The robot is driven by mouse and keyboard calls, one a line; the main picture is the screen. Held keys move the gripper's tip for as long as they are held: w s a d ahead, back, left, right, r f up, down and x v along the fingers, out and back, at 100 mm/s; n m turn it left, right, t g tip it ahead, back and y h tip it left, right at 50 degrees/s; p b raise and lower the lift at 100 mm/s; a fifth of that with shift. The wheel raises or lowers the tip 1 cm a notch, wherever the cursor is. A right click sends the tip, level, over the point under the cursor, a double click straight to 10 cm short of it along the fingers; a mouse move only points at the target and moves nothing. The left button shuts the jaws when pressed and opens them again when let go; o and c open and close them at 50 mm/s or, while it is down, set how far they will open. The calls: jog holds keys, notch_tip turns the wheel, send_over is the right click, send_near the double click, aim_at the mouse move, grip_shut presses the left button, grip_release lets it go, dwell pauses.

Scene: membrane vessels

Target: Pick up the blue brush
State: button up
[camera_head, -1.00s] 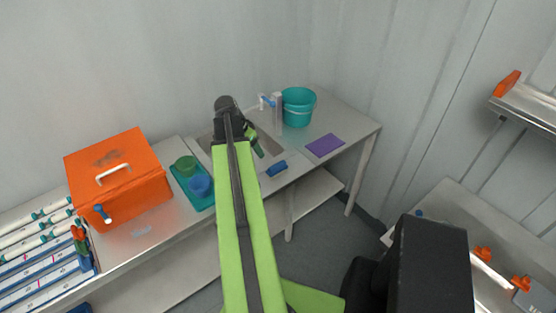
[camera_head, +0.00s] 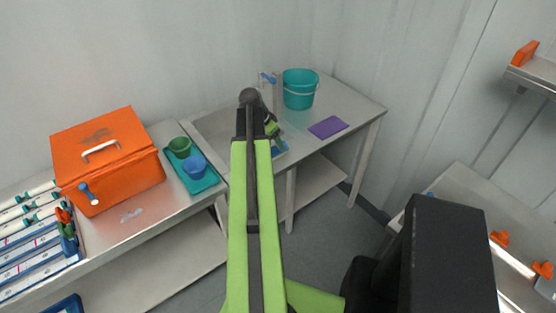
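The blue brush (camera_head: 280,150) lies at the front edge of the sink bench, just right of my arm. Part of it is hidden behind my arm and gripper. My gripper (camera_head: 273,132) hangs from the far end of my green arm, beside the elbow, and overlaps the brush's upper side in the picture. The fingers are small and dark here, so I cannot tell whether they are open or shut, or whether they touch the brush.
A teal bucket (camera_head: 300,89) and a purple cloth (camera_head: 328,127) are on the bench to the right. Left are a teal tray (camera_head: 206,184) with green and blue bowls and an orange box (camera_head: 106,160). Another bench (camera_head: 478,205) stands at the right.

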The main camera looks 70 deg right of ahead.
aim_at(277, 150)
jog(key=b+x, duration=0.4)
jog(key=x, duration=0.1)
jog(key=shift+f+b, duration=0.25)
jog(key=shift+b, duration=0.15)
jog(key=shift+r, duration=0.15)
jog(key=shift+c, duration=0.3)
grip_shut()
